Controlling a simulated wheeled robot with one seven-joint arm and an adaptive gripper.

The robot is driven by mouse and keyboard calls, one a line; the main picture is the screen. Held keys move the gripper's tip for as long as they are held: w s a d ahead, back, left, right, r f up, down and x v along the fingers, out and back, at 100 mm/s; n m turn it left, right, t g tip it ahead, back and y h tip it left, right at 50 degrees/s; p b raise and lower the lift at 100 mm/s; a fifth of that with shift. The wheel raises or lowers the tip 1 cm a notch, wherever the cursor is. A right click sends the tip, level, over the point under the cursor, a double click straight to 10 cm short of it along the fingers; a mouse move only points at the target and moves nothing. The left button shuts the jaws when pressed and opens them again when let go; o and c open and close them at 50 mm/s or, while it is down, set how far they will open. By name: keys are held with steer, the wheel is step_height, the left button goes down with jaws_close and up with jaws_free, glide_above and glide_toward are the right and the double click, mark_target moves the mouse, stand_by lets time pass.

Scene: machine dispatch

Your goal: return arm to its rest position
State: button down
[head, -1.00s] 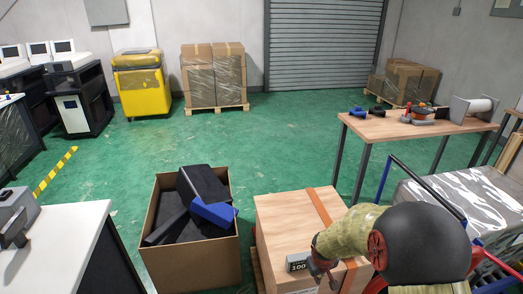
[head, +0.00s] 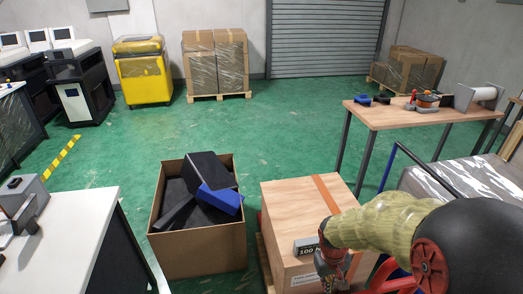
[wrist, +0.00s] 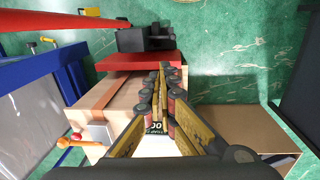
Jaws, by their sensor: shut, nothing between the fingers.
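My arm reaches in from the lower right of the head view. My gripper (head: 334,268) points down at the front of the sealed tan box, partly hidden by my wrist. In the wrist view its fingers (wrist: 162,80) are together with nothing between them. I cannot tell whether the gripper touches the box.
An open carton (head: 200,262) holding black parts and a blue part (head: 219,199) stands left of the sealed box. A white-topped bench (head: 75,235) is at left. A wooden table (head: 410,117) with tools stands at right.

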steer(key=s+r+t, duration=0.1)
steer(key=s+r, duration=0.4)
steer(key=r, duration=0.3)
steer(key=s+a+r+m+t, duration=0.1)
steer(key=s+r+t, duration=0.1)
steer(key=s+r, duration=0.3)
steer(key=s+r+m+t+y, duration=0.1)
steer(key=s+r, duration=0.4)
steer(key=r, duration=0.8)
steer(key=shift+a+r+t, duration=0.25)
steer(key=shift+a+t, duration=0.1)
steer(key=shift+t, duration=0.35)
